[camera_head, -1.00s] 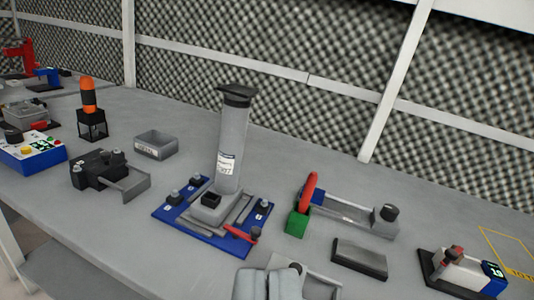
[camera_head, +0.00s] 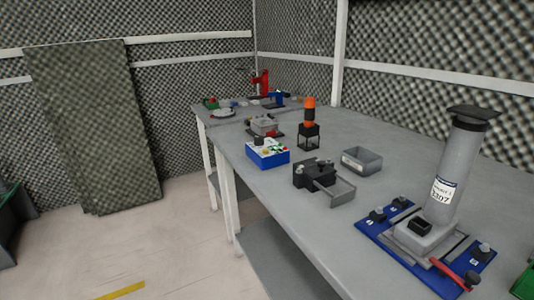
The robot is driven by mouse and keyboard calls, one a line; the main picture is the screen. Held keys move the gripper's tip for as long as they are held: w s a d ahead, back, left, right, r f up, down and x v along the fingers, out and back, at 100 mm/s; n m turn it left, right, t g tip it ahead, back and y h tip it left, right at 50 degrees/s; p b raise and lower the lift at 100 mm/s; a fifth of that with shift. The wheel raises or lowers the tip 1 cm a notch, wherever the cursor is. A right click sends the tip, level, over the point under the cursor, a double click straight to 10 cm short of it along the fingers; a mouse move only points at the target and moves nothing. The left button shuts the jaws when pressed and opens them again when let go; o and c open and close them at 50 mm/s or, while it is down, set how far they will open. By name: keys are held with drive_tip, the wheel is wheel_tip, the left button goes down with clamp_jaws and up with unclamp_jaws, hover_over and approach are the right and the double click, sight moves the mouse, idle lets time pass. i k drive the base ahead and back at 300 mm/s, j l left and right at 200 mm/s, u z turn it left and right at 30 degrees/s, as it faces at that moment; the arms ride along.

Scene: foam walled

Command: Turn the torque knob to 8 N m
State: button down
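I cannot pick out a torque knob or a readable N m scale in this view. A blue and white control box (camera_head: 267,152) with small coloured buttons and a dark display sits near the front edge of the bench. A grey device with a dark base (camera_head: 263,127) stands behind it, too small to read. A black device with a grey sliding frame (camera_head: 318,178) sits nearer to me. My gripper is not in view.
The grey bench (camera_head: 270,203) runs from back left to front right. On it stand an orange-topped black stand (camera_head: 309,128), a grey tray (camera_head: 361,161) and a tall grey cylinder (camera_head: 452,170) on a blue base plate (camera_head: 375,231). The floor (camera_head: 150,240) at left is largely clear.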

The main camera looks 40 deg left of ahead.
sight(259, 139)
drive_tip(key=i+j, duration=0.95)
drive_tip(key=i+z, duration=0.05)
